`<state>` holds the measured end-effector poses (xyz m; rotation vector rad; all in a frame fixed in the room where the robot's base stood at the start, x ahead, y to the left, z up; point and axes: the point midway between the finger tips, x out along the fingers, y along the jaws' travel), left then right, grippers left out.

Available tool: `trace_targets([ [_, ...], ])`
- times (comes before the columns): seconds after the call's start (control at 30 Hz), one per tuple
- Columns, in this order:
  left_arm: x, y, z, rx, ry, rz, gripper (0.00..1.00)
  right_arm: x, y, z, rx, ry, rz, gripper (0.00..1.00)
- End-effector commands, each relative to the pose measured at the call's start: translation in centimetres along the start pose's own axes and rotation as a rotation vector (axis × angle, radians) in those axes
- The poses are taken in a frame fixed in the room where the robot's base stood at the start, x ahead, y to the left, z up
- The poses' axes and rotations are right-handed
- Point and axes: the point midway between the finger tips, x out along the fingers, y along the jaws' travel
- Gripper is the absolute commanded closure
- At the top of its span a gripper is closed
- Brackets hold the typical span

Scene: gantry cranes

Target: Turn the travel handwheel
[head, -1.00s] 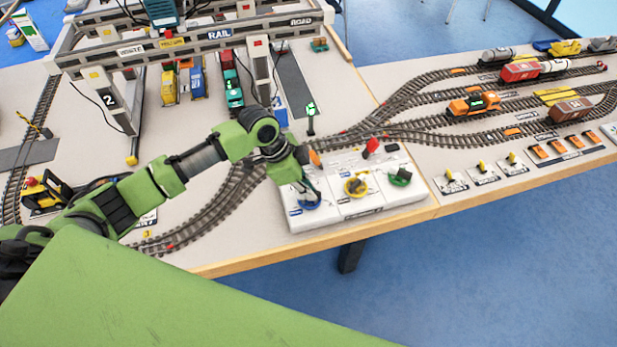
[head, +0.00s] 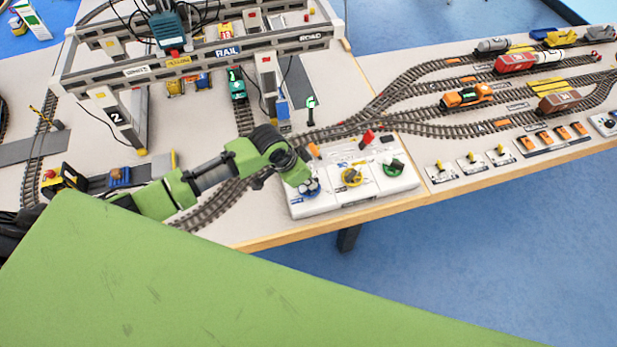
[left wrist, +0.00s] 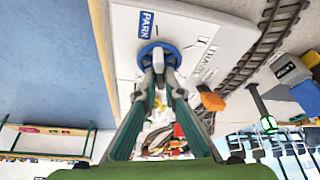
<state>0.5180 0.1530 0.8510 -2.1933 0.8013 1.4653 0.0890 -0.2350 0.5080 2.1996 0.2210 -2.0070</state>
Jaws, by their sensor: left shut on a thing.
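The control panel (head: 335,200) is a white box at the table's front edge, with a blue, a yellow and a green handwheel. The blue handwheel (head: 310,190) is at its left end and also shows in the left wrist view (left wrist: 150,50), beside lettering that is partly readable as TRAVEL. My left gripper (left wrist: 160,75) is shut on the blue handwheel's raised middle part, both fingertips touching it. In the head view my left gripper (head: 306,184) hides part of the wheel. My right gripper is not in view.
The gantry crane (head: 220,58) spans the tracks at the back left. A signal post (head: 311,108) stands behind the panel.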

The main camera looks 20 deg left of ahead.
Motion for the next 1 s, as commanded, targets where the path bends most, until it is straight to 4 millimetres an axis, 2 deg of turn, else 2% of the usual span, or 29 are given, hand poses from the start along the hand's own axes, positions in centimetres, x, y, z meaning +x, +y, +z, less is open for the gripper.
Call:
trace_targets([
  [0.3,0.0,0.0,0.0,-0.005,0.000,0.000,1.00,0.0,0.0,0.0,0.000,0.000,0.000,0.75],
  [0.33,0.0,0.0,0.0,-0.005,0.000,0.000,0.87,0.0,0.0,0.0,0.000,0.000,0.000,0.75],
  [0.4,0.0,0.0,0.0,-0.004,0.000,0.000,0.75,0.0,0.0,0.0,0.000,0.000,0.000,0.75],
  [0.77,-0.2,0.0,0.0,-0.002,0.000,0.000,0.75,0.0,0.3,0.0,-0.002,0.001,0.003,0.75],
  [0.87,-1.1,-0.1,0.0,-0.001,0.000,-0.002,0.75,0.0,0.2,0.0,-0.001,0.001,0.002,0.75],
  [1.0,-3.7,-0.1,0.0,0.000,0.002,-0.003,0.75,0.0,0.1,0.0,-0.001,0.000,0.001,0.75],
])
